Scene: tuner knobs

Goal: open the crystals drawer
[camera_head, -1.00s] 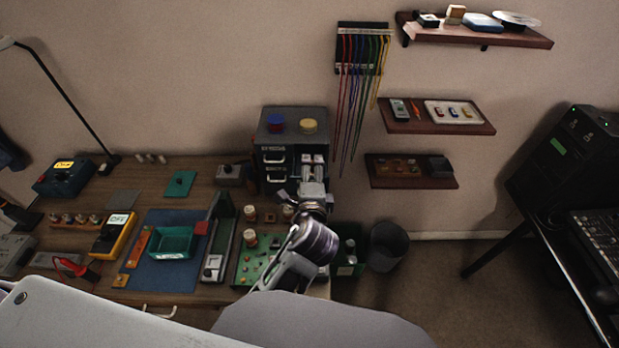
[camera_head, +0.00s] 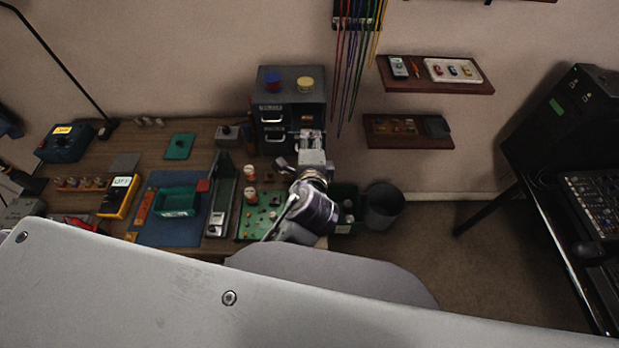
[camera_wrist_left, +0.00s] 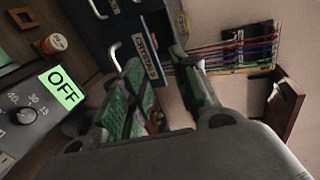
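The dark drawer cabinet (camera_head: 314,98) stands at the back right of the bench. The crystals drawer's white label (camera_wrist_left: 147,58) is readable in the left wrist view, turned on its side. A pale bar handle (camera_wrist_left: 115,55) sits beside that label. In the head view the lower handle (camera_head: 273,139) shows left of my gripper, and the drawers look closed. My left gripper (camera_head: 311,138) is in front of the cabinet's right part. In the left wrist view the gripper (camera_wrist_left: 167,68) is open, its fingers apart; the handle appears just outside the left finger, and contact cannot be told. My right gripper is not in view.
A green circuit board (camera_head: 262,215) and a green bin (camera_head: 343,222) lie near my left arm. Coloured cables (camera_head: 352,70) hang right of the cabinet. A wastebasket (camera_head: 383,205) stands on the floor.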

